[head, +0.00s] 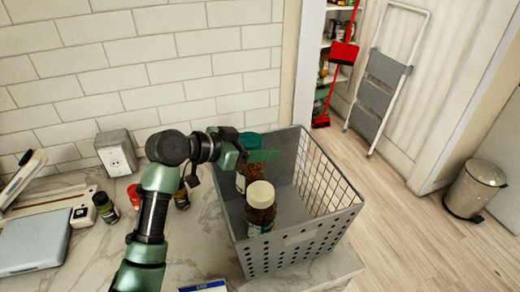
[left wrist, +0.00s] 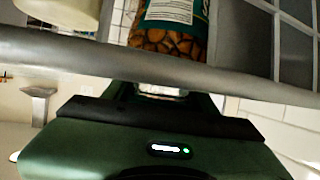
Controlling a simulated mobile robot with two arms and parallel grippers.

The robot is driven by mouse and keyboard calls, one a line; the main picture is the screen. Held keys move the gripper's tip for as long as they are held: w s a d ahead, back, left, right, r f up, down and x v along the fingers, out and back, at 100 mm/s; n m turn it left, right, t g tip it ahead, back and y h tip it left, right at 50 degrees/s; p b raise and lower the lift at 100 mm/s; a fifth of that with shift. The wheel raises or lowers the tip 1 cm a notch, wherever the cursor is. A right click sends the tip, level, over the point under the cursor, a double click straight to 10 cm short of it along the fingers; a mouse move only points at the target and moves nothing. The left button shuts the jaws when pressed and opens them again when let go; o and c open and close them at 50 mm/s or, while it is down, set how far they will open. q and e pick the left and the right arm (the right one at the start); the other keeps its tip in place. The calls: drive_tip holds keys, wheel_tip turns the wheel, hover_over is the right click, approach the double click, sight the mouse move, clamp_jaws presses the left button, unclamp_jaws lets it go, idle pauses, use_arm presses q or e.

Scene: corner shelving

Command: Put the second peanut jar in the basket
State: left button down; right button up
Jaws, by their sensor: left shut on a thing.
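A jar with a teal lid (head: 250,141) and brown nuts inside stands upright within the basket's outline, near its back left. The wrist view shows its nuts and teal-edged label (left wrist: 168,35). My left gripper (head: 262,156) is shut on this jar near its lid. A second jar with a cream lid (head: 261,194) and brown contents is in the grey basket (head: 300,245), near its front left; its lower part is hidden by the front wall. Whether the held jar touches the basket floor cannot be told. My right gripper is out of view.
The basket stands on a marble counter (head: 95,255) near its right edge. The basket's right part is empty. A bin (head: 475,190) and folded ladder (head: 385,80) stand beyond.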

use_arm(q)
drive_tip(key=shift+d+f, duration=0.1)
drive_tip(key=shift+f, duration=0.6)
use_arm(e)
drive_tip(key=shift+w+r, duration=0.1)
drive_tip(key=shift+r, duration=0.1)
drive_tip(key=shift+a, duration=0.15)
